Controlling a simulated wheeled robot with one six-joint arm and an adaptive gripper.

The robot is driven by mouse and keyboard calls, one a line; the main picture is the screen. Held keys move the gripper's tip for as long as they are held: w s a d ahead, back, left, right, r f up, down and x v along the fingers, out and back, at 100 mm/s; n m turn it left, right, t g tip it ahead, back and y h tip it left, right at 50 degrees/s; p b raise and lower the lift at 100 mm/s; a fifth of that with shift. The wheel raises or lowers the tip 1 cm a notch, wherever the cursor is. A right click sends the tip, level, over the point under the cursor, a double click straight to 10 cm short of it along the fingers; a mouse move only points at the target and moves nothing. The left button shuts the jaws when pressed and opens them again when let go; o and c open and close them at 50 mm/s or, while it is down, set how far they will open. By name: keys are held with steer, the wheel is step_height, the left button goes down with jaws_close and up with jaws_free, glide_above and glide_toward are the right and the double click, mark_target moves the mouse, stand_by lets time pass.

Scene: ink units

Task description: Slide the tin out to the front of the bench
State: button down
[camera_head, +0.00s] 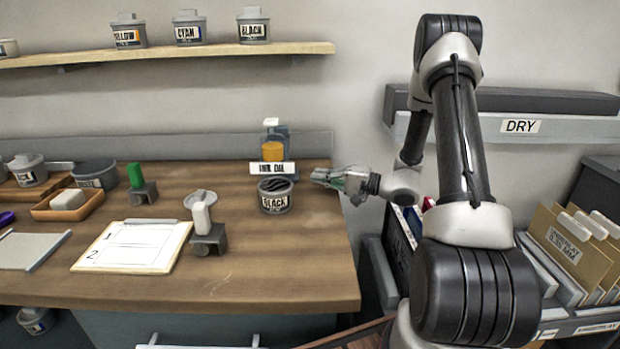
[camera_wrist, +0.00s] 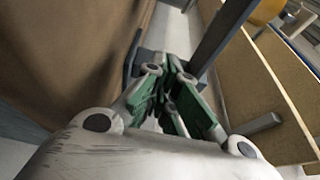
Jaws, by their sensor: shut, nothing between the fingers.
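A small grey tin labelled BLACK (camera_head: 274,196) stands on the wooden bench (camera_head: 285,265), right of the bench's middle, with dark stripes across its top. A white label sign (camera_head: 272,168) stands just behind it. My gripper (camera_head: 318,177) is shut and empty, to the right of the tin and slightly farther back, with its fingers pointing left. A gap shows between the fingertips and the tin. In the wrist view the green-padded fingers (camera_wrist: 172,85) are close together, and I cannot make out the tin there.
An orange-and-blue bottle (camera_head: 273,140) stands behind the sign. A stamp on a dark block (camera_head: 205,235) and a clipboard (camera_head: 132,246) lie to the left. The bench front below the tin is bare. A shelf (camera_head: 170,55) holds several tins above.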

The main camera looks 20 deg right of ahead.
steer(key=x, duration=0.8)
steer(key=shift+w+a, duration=0.15)
steer(key=shift+a, duration=0.25)
steer(key=s, duration=0.2)
steer(key=shift+s+a, duration=0.25)
steer(key=shift+s, duration=0.05)
steer(key=shift+s+a, duration=0.3)
steer(key=shift+s, duration=0.3)
steer(key=shift+s, duration=0.1)
